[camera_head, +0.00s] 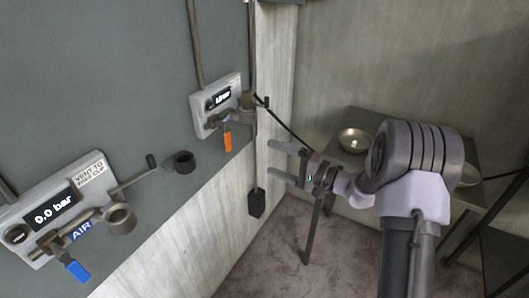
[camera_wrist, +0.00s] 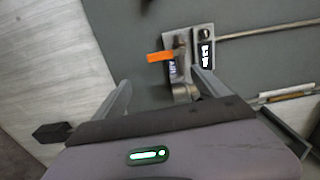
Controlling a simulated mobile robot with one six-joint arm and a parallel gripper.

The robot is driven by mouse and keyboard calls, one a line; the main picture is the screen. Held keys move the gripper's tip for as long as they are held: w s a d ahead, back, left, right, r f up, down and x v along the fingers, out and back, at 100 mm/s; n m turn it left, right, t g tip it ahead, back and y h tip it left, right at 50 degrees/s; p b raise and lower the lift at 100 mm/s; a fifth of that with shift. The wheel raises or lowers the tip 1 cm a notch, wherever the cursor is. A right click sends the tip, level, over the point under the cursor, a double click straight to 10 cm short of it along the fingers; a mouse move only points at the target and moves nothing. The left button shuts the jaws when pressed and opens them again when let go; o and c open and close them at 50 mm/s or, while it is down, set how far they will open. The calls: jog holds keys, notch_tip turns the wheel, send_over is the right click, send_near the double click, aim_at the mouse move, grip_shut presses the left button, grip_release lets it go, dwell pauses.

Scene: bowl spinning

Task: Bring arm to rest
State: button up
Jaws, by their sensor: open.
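My gripper (camera_head: 277,161) is in the middle of the camera_head view, with its two fingers apart and nothing between them. It points left toward the wall corner. In the camera_wrist view the open fingers (camera_wrist: 163,92) reach toward a wall panel. That far panel (camera_head: 203,104) carries a dark display, a metal fitting and an orange lever (camera_head: 228,140). The orange lever also shows in the camera_wrist view (camera_wrist: 160,57). The fingers look apart from the panel.
A nearer panel (camera_head: 92,168) reads 0.0 bar and has a blue lever (camera_head: 77,270). A dark cup-like holder (camera_head: 181,162) is on the wall. A grey table (camera_head: 385,122) with a metal bowl (camera_head: 356,140) stands behind my arm. A black block (camera_head: 256,203) hangs near the corner.

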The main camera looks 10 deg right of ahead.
dwell(0.3)
jog(key=s+a+r+n+g+h, duration=0.1)
jog(key=s+a+r+g, duration=0.2)
jog(key=s, duration=0.3)
jog(key=s+a+r+n+g+h, duration=0.1)
jog(key=s+a+r+g, duration=0.1)
jog(key=s+a, duration=0.25)
jog(key=s+a+r+n+g, duration=0.2)
jog(key=s+a+r+g, duration=0.1)
jog(key=s, duration=0.3)
jog(key=s+d+t+h, duration=0.1)
jog(key=s+d+h, duration=0.1)
jog(key=s, duration=0.4)
jog(key=s+d+t+h, duration=0.1)
jog(key=s+d+h, duration=0.2)
jog(key=s, duration=0.3)
jog(key=s+d+m+h, duration=0.1)
jog(key=s+d+h, duration=0.2)
jog(key=s+h, duration=0.2)
jog(key=shift+s+d+t, duration=0.2)
jog(key=shift+s+t, duration=0.2)
jog(key=shift+s, duration=0.6)
